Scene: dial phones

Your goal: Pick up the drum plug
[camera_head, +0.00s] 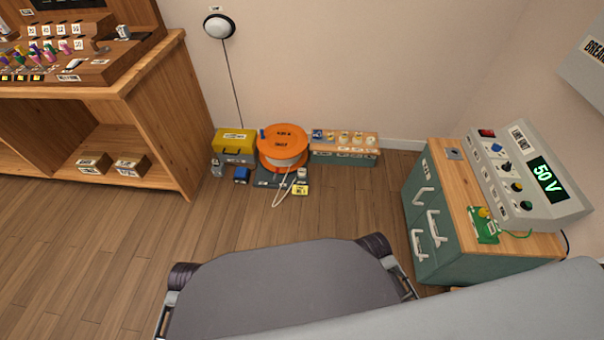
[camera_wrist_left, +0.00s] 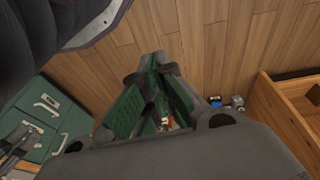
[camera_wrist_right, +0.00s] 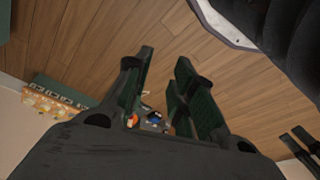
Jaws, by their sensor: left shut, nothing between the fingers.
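An orange cable drum (camera_head: 283,139) stands on a dark grey base against the back wall in the head view. White cable (camera_head: 284,184) hangs from it towards the floor. A small white piece (camera_head: 302,173) sits at the drum's right front; I cannot tell if it is the drum plug. Part of the orange drum shows between the fingers in the right wrist view (camera_wrist_right: 132,121). My left gripper (camera_wrist_left: 160,62) is shut and empty, away from the drum. My right gripper (camera_wrist_right: 165,58) is open and empty, with a clear gap between its fingers. Neither gripper shows in the head view.
A yellow-topped box (camera_head: 235,136) stands left of the drum, a wooden-topped box (camera_head: 343,154) right of it. A blue item (camera_head: 241,175) and yellow block (camera_head: 300,190) lie in front. A wooden bench (camera_head: 150,75) and green cabinet (camera_head: 425,200) flank the open floor (camera_head: 240,225).

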